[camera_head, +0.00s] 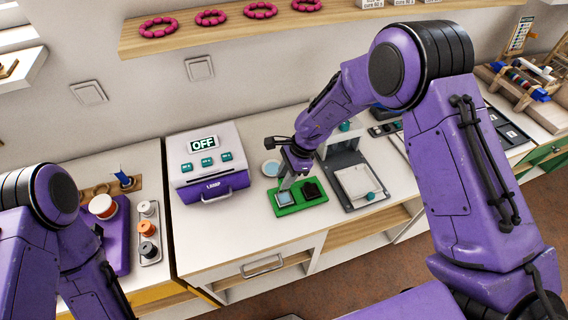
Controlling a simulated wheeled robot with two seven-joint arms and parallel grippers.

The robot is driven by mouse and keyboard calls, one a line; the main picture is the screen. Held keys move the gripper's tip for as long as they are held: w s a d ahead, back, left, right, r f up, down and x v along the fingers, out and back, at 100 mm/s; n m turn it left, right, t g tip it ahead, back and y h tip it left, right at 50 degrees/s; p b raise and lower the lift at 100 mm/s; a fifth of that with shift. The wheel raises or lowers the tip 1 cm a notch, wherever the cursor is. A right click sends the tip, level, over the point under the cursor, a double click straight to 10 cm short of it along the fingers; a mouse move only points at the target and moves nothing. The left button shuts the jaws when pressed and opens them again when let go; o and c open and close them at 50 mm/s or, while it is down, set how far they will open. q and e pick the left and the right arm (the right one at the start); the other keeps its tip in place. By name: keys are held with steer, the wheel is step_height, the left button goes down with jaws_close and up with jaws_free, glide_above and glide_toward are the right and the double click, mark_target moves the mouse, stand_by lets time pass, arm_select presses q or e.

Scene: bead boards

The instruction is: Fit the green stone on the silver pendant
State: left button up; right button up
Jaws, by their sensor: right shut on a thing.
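My right gripper (290,182) points down over the left part of a small green tray (297,207). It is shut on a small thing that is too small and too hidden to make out. Under the fingers, a pale silver square piece (285,198) lies in the tray; it may be the silver pendant, but I cannot tell. A black piece (312,190) lies in the tray's right part. I cannot make out the green stone for sure. My left arm shows at the lower left, but its gripper is out of view.
A purple and white machine (208,165) reading OFF stands left of the tray. A pale blue dish (271,168) is behind it. A grey stand (352,180) with a white plate and teal knobs is to the right. Spools (147,229) sit on the left counter.

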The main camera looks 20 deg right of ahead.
steer(key=shift+f, duration=0.15)
steer(key=shift+s+f+b, duration=0.1)
steer(key=shift+f+b, duration=0.05)
steer(key=shift+b, duration=0.3)
steer(key=f+b, duration=0.2)
steer(key=b, duration=0.1)
steer(key=f+b, duration=0.2)
steer(key=shift+s+d, duration=0.1)
steer(key=shift+d, duration=0.15)
steer(key=shift+a+f, duration=0.1)
steer(key=shift+f, duration=0.55)
steer(key=shift+s+p, duration=0.1)
steer(key=shift+p, duration=0.45)
steer(key=shift+f+p, duration=0.3)
steer(key=shift+p, duration=0.3)
stand_by(0.4)
stand_by(0.4)
